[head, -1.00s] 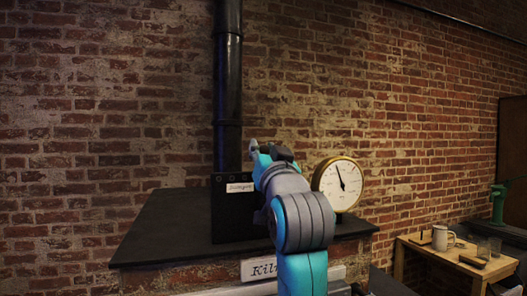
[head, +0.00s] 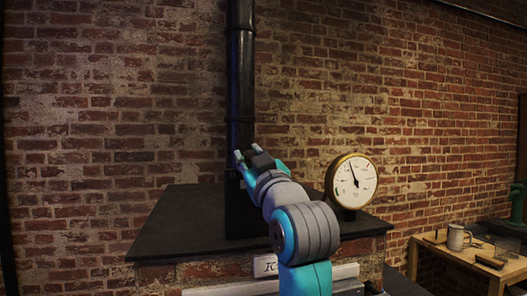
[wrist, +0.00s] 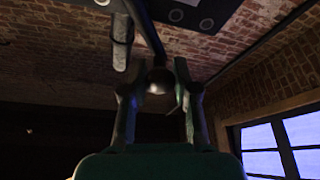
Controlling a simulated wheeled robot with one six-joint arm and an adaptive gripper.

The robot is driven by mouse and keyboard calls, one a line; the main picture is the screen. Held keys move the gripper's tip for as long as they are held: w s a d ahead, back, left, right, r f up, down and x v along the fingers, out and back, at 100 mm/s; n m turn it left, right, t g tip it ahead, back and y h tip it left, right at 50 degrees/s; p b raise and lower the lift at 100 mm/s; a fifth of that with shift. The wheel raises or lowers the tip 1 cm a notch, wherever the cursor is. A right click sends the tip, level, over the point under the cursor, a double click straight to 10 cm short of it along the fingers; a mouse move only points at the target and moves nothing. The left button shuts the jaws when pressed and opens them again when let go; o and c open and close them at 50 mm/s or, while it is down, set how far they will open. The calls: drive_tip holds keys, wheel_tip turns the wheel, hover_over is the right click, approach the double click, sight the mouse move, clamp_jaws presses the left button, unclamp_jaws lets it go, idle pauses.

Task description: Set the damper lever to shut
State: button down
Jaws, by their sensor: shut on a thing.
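The damper lever shows in the wrist view as a dark rod (wrist: 145,30) ending in a round knob (wrist: 159,80). My gripper (wrist: 160,95) has one finger on each side of the knob and is shut on it. In the head view my gripper (head: 246,158) is in front of the black damper box (head: 240,212) at the foot of the stovepipe. The lever is hidden there behind my gripper and arm. The lever's markings cannot be read in either view.
The black stovepipe (head: 240,80) rises behind my gripper. A round white dial gauge (head: 354,182) stands on the dark kiln top (head: 180,222), right of my arm. The kiln top is bare to the left. A wooden table (head: 470,258) with a mug (head: 457,237) is at the right.

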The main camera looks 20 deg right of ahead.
drive_tip(key=a+f+n+g+y, duration=0.4)
drive_tip(key=f+n, duration=0.6)
drive_tip(key=n, duration=0.4)
drive_tip(key=shift+a+f, duration=0.35)
drive_tip(key=shift+a, duration=0.5)
drive_tip(key=shift+f, duration=0.1)
drive_tip(key=c, duration=0.9)
unclamp_jaws()
drive_tip(key=shift+o, duration=0.2)
drive_tip(key=v, duration=1.2)
drive_tip(key=shift+d, duration=0.1)
